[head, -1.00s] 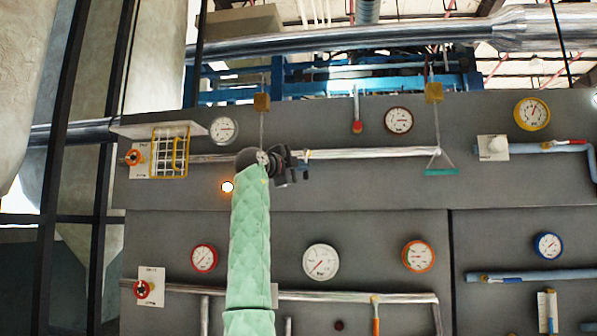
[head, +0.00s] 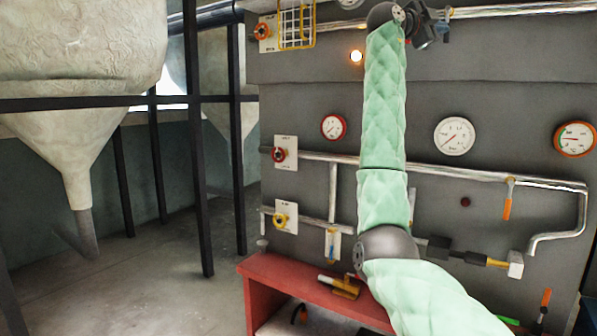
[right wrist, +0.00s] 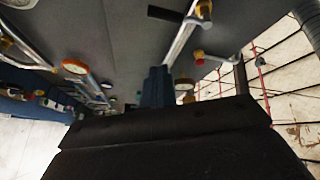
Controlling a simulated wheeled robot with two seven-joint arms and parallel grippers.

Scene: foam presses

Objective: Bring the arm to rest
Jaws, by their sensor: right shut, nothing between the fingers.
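My right arm, in a pale green padded sleeve, rises from the lower right of the head view in front of the grey gauge panel (head: 480,85). Its forearm stands nearly upright. My right gripper (head: 428,27) is at the top edge of the head view, to the right of a small lit lamp (head: 356,56). It is shut and empty. In the right wrist view its dark fingers (right wrist: 157,88) show together, with nothing held. I cannot tell how far the gripper is from the panel. My left gripper is not in view.
A yellow wire cage (head: 297,24), red and yellow valve knobs, gauges and a silver pipe (head: 440,172) line the panel. A red bench (head: 262,290) bearing a yellow-handled tool (head: 340,286) stands below. Dark posts and a pale hopper (head: 80,70) are at left, above open floor (head: 150,270).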

